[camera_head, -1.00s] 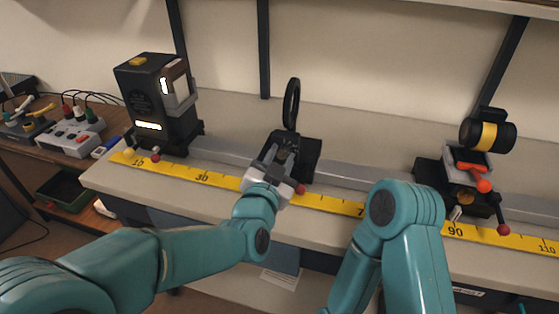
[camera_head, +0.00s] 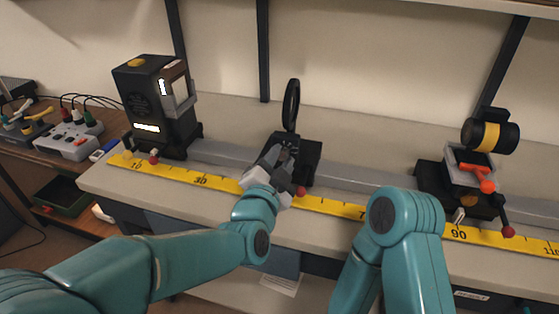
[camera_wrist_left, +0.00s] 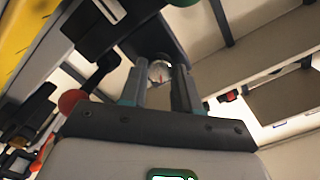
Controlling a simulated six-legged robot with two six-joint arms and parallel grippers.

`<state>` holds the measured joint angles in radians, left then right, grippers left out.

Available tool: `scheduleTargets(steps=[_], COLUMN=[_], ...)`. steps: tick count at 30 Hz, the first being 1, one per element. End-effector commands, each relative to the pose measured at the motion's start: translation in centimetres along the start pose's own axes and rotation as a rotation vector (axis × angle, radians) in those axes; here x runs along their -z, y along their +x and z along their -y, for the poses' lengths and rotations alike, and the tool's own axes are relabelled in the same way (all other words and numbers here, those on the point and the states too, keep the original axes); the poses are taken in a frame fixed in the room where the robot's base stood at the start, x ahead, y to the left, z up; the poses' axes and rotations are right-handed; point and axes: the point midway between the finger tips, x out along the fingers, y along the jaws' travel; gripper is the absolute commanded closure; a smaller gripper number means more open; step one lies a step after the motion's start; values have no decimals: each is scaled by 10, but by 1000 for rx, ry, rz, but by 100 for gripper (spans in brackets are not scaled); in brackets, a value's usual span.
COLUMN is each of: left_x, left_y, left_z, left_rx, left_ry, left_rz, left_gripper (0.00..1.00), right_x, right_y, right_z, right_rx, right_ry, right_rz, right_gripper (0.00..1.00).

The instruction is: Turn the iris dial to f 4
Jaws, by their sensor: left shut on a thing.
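The iris unit stands mid-bench on the rail, a thin black upright ring (camera_head: 291,104) above a dark mount (camera_head: 309,160). My left gripper (camera_head: 284,153) reaches it from the front and covers the front of the mount in the head view. In the left wrist view, the dial (camera_wrist_left: 159,71) shows as a small pale round face with a red mark, between the fingers of my left gripper (camera_wrist_left: 160,88). The fingers are shut on it. The numbers on the dial are too small to read. Only a bent part of my right arm shows; its gripper is out of view.
A yellow scale (camera_head: 325,206) runs along the bench front, below the grey rail (camera_head: 349,178). A black lamp housing (camera_head: 150,100) stands left. A mount with a yellow-banded black cylinder (camera_head: 489,136) stands right. Small red knobs (camera_head: 301,191) stick out in front of the mounts.

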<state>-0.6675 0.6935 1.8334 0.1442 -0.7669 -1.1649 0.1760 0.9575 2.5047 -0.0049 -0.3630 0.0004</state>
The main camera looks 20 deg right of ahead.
Motion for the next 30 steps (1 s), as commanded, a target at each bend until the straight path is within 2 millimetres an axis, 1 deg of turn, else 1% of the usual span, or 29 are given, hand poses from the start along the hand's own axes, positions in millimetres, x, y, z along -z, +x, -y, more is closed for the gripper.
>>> scheduleTargets(steps=[5,6,8,17,20,23,26,30], left_x=[0,0,0,0,0,0,0,1], left_y=[0,0,0,-1,-8,-24,-50,-89], left_z=[0,0,0,0,1,1,1,1], left_rx=[0,0,0,0,1,0,0,0], left_ry=[-1,-1,-2,-2,-2,-2,-2,-2], left_rz=[0,0,0,0,0,0,-1,-2], left_gripper=[99,62,43,43,43,43,43,43], right_x=[0,0,0,0,0,0,0,0], right_y=[0,0,0,0,0,1,2,2], right_z=[0,0,0,0,0,0,-1,-1], right_rx=[0,0,0,0,0,0,0,0], right_ry=[0,0,0,0,0,0,0,0], right_rz=[0,0,0,0,0,0,0,0], right_gripper=[100,100,100,100,100,100,100,100])
